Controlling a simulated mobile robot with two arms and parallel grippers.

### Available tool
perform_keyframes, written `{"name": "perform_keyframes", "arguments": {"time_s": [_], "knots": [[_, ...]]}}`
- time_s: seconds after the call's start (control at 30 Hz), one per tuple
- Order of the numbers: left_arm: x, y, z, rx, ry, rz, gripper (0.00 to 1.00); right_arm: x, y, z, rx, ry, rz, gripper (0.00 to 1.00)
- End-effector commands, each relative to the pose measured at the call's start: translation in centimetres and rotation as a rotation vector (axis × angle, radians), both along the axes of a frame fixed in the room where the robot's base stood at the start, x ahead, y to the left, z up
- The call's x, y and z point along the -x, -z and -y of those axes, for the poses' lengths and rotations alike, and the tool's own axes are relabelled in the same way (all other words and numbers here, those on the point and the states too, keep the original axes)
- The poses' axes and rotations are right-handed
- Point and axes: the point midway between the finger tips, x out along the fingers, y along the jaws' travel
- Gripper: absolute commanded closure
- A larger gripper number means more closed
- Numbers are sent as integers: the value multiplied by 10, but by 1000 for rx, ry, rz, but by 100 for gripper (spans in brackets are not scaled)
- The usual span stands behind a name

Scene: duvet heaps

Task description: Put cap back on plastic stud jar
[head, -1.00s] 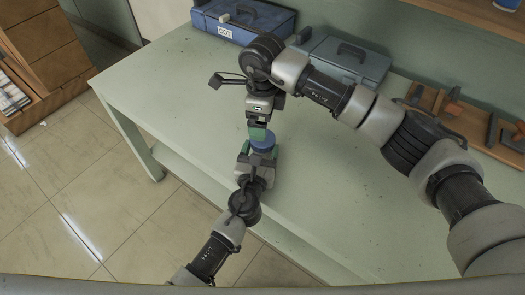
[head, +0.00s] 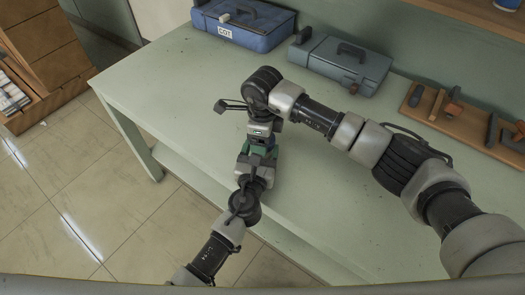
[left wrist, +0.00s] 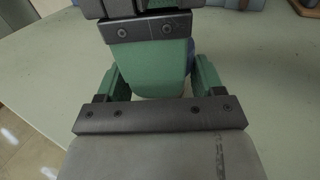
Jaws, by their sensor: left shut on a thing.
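My left gripper (head: 258,158) is at the near edge of the table, with its green fingers closed around the jar. The jar is almost wholly hidden by the two grippers. A small blue rounded part (left wrist: 191,57) shows behind a green finger in the left wrist view; I cannot tell whether it is the cap or the jar. My right gripper (head: 261,139) is directly above the left one, pointing down at the jar's top. Its green finger also shows in the left wrist view (left wrist: 150,68), between the left fingers. Its opening and the cap's seating are hidden.
A blue toolbox (head: 243,24) and a grey-blue toolbox (head: 338,66) stand at the back of the green table (head: 180,85). A wooden tool rack (head: 455,115) lies at the back right. The table's left part is clear.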

Motion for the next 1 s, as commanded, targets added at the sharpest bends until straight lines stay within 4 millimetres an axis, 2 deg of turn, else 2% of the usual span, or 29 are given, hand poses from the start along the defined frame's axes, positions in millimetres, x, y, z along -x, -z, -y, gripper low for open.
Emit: {"name": "perform_keyframes", "arguments": {"time_s": [0.03, 0.2, 0.3, 0.53, 0.8, 0.83, 1.0], "knots": [[0, 0, 0, 0, 0, 0, 98, 0, 0, 0, 0, 0, 0, 33], [0, 0, 0, 0, 0, 0, 98, 0, 0, 0, 0, 0, 0, 57], [0, 0, 0, 0, 0, 0, 98, 0, 0, 0, 0, 39, 0, 57], [0, 0, -1, 0, -2, 0, 97, 0, 0, 0, 0, 280, 0, 56], [-1, 0, -1, 0, -4, 0, 97, 0, 0, 0, 0, 301, -1, 58], [-1, 0, -1, 0, -4, 0, 97, 0, 0, 0, 1, 301, -1, 28], [0, 0, -1, 0, -3, 0, 97, 0, 0, 0, 0, 299, -1, 4]]}}
